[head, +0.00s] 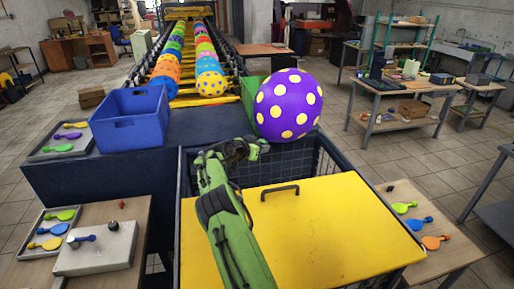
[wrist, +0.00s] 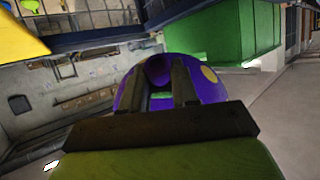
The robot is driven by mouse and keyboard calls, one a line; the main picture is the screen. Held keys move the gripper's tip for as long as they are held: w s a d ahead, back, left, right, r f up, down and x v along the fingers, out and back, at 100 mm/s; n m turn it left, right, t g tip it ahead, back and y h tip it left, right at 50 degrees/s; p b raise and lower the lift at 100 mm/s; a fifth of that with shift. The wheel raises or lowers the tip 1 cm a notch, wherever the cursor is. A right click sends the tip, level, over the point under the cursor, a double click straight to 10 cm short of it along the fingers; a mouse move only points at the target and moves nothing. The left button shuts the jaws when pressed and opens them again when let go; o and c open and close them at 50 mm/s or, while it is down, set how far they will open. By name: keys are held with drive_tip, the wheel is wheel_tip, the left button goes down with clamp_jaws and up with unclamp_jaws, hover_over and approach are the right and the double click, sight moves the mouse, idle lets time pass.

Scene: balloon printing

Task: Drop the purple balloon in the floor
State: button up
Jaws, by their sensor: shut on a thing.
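The purple balloon (head: 288,104) is inflated, large and round, with yellow dots. In the head view it is at the end of my green arm, above the dark wire cage and beside the conveyor's end. My gripper (head: 256,146) is at its lower left side. In the wrist view the purple balloon (wrist: 160,75) is straight ahead, and the two dark fingers of my gripper (wrist: 159,88) are shut on its neck. The fingers hide part of the neck. The grey tiled floor (head: 338,163) shows right of the cage.
A yellow lid (head: 300,234) with a black handle covers the cage front. A blue crate (head: 131,121) stands at the left. Side tables hold small deflated balloons (head: 404,207). A workbench (head: 405,88) stands farther right. Floor between cage and workbench is clear.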

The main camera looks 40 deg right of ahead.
drive_tip(key=shift+a+f, duration=0.15)
drive_tip(key=shift+f, duration=0.35)
wheel_tip(320, 180, down, 5)
drive_tip(key=b, duration=0.3)
drive_tip(key=shift+r, duration=0.1)
drive_tip(key=o, duration=0.9)
drive_tip(key=shift+r, duration=0.15)
